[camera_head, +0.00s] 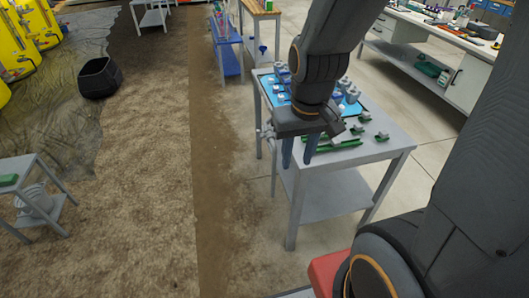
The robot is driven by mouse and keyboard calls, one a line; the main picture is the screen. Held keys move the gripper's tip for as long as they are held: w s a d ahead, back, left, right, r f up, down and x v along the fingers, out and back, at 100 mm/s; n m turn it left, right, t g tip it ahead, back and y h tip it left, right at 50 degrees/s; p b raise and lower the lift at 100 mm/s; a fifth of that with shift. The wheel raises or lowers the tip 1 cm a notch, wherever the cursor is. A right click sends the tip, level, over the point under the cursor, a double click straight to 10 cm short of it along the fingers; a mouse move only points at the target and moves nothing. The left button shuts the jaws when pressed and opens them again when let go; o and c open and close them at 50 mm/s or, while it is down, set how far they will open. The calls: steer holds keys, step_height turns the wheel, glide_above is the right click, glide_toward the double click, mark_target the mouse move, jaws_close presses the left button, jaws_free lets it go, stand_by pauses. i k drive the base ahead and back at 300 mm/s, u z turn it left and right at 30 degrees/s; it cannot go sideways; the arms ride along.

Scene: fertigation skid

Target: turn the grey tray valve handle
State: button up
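My gripper (297,164) hangs fingers-down over the near left part of a grey table (345,162). Its two blue fingers are apart, with nothing seen between them. A small grey fitting (265,134), which looks like a valve with a handle, sticks out at the table's left edge, just left of my gripper and apart from it. It is too small to make out its handle position. A blue tray (269,85) with several grey fittings lies on the far part of the table, partly hidden by my arm. No other grey valve handle can be told apart.
Green parts (345,144) with small grey pieces lie on the table right of my gripper. A white workbench (430,55) stands at the back right. A small grey stand (38,190) is at the left.

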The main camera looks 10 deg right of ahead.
mark_target(259, 137)
steer(key=z, duration=0.05)
steer(key=k, duration=0.4)
steer(key=u, duration=1)
steer(key=i, duration=0.65)
steer(key=u, duration=0.5)
steer(key=i, duration=0.75)
steer(key=z, duration=0.9)
steer(key=i, duration=0.65)
steer(key=z, duration=0.7)
